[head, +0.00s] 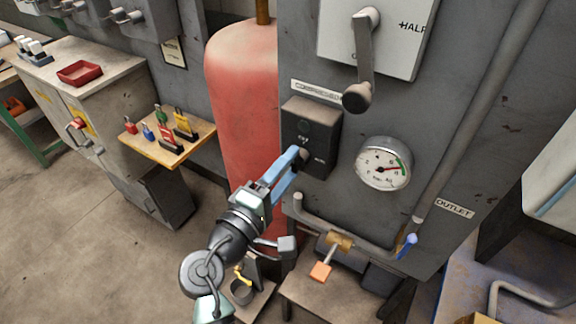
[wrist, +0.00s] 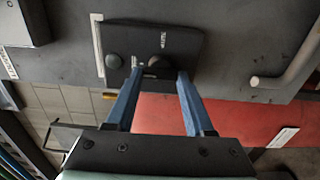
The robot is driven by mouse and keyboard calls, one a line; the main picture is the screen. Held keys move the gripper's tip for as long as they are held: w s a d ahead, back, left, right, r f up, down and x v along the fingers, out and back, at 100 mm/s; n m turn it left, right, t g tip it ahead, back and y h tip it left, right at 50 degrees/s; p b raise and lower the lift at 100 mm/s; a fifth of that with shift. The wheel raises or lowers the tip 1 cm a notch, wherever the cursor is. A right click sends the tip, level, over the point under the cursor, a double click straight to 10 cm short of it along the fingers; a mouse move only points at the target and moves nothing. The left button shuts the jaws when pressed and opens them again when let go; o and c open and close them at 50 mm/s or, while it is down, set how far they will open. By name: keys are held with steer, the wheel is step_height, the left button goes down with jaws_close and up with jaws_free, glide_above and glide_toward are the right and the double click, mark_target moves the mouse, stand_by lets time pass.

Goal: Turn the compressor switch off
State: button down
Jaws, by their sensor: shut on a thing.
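The compressor switch is a dark box (head: 312,113) on the grey panel, below a white label strip (head: 316,91) and left of the gauge. The box also shows at the top of the wrist view (wrist: 190,45). Its round dark knob (wrist: 158,66) sits low on the box's face. My gripper (head: 300,154) has its blue fingers at the knob, one on either side, and is shut on it. The fingers hide part of the knob in the head view, and I cannot read its setting clearly.
A pressure gauge (head: 384,163) is right of the switch, its red needle pointing right. A lever handle (head: 364,60) hangs above. A red tank (head: 243,90) stands close on the left. A pipe with a blue-handled valve (head: 406,244) runs below. Padlocks sit on a wooden shelf (head: 160,145).

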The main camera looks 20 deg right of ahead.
steer(key=shift+c, duration=1.4)
jaws_free()
steer(key=b+v, duration=0.3)
steer(key=v, duration=1)
steer(key=shift+b, duration=0.3)
